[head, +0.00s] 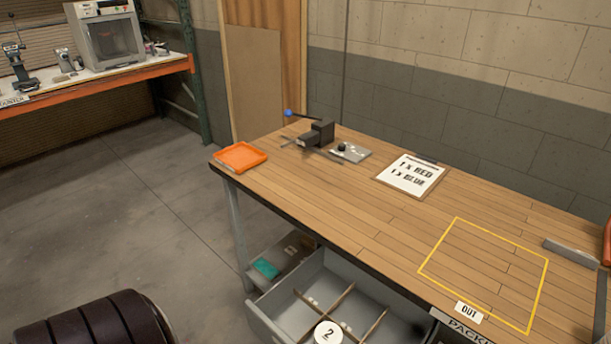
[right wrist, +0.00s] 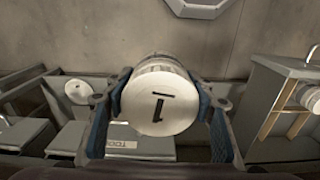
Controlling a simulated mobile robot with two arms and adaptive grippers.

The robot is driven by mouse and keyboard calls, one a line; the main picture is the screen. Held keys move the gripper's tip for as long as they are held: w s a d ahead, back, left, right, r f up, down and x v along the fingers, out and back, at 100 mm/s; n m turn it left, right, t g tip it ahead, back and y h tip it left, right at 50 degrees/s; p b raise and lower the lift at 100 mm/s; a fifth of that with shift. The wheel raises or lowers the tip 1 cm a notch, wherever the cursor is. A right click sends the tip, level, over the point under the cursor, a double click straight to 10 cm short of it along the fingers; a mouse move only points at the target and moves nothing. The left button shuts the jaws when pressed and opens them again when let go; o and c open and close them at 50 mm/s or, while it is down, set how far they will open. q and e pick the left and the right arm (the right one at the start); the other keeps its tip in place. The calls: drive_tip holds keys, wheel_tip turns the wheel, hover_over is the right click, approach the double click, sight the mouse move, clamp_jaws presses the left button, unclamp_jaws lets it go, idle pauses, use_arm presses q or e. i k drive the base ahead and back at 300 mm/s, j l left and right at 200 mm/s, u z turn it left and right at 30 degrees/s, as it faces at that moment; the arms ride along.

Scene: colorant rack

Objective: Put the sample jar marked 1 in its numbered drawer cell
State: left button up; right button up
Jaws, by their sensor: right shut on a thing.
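In the right wrist view my right gripper (right wrist: 160,106) is shut on the sample jar marked 1 (right wrist: 160,98), with its fingers on both sides. The jar's white lid with a black 1 faces the camera. In the head view an open grey drawer (head: 262,322) under the workbench has wooden dividers forming cells. A white lid marked 2 (head: 328,332) shows at the drawer's near part, cut close to the bottom edge. The drawer's cell numbers are too small to read. My right gripper is not in the head view, and my left gripper is in neither view.
The workbench (head: 350,213) carries an orange tray (head: 240,157), a dark clamp-like device (head: 318,135), a clipboard (head: 410,175) and a yellow outlined area. A lower grey bin (head: 285,262) holds a teal item. In the wrist view, a divided drawer (right wrist: 278,103) lies right.

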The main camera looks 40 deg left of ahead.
sight(293, 320)
drive_tip(key=j+z, duration=0.1)
drive_tip(key=j, duration=0.45)
drive_tip(key=j+z, duration=0.1)
drive_tip(key=j, duration=0.5)
drive_tip(key=j+z, duration=0.15)
drive_tip(key=j, duration=0.4)
drive_tip(key=k+j+z, duration=0.1)
drive_tip(key=j, duration=0.45)
drive_tip(key=k+j+z, duration=0.1)
drive_tip(key=j, duration=0.45)
drive_tip(key=k+j+z, duration=0.1)
drive_tip(key=j, duration=0.45)
